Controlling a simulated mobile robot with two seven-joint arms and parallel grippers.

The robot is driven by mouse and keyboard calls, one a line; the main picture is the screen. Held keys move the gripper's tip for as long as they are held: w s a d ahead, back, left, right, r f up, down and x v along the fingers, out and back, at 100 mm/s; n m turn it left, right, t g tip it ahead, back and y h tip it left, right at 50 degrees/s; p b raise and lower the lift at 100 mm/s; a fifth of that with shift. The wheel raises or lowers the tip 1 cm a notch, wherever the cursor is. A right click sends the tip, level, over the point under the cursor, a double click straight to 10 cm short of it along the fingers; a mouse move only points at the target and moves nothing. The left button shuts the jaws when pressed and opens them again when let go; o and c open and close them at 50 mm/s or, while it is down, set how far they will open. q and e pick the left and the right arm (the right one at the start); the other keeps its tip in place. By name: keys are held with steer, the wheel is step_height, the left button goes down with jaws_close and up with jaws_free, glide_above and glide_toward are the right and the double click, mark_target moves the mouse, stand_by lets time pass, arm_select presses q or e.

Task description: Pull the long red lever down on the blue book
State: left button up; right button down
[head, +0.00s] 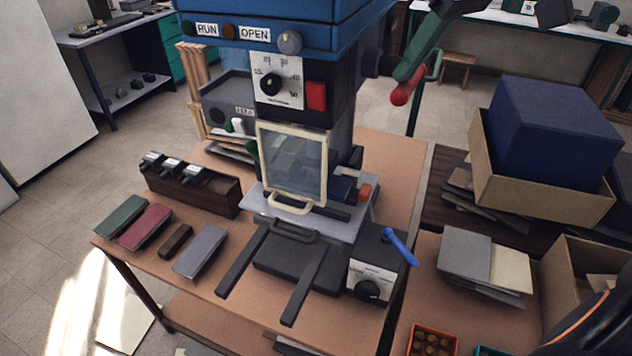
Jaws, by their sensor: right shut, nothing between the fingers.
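A blue-topped press (270,30) stands on the brown table. On its right side a green lever arm (420,50) slopes down to a long red grip (405,88). A dark blue book-like piece (344,190) sits low in the press, partly hidden behind a cream-framed clear guard (293,165). My right gripper (588,318) is at the lower right corner, black with an orange stripe and mostly cut off by the frame. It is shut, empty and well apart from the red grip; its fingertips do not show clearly. My left gripper is not in view.
Green, red and grey-blue covers (200,251) lie at the table's left, near a dark tool rack (190,185). A control box with a blue handle (400,247) stands in front. A cardboard box with a dark blue block (555,130) and a grey book stack (480,265) fill the right.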

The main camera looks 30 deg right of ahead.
mark_target(408, 87)
steer(key=shift+s+a+f, duration=0.1)
steer(key=shift+f, duration=0.7)
steer(key=shift+s+a+f, duration=0.1)
steer(key=shift+f, duration=0.7)
steer(key=shift+f+b, duration=0.4)
steer(key=shift+f, duration=1.45)
step_height(408, 87, down, 3)
steer(key=shift+w+d+f+b, duration=0.1)
steer(key=shift+w+d+b, duration=0.05)
steer(key=shift+b, duration=0.15)
steer(key=shift+f, duration=0.1)
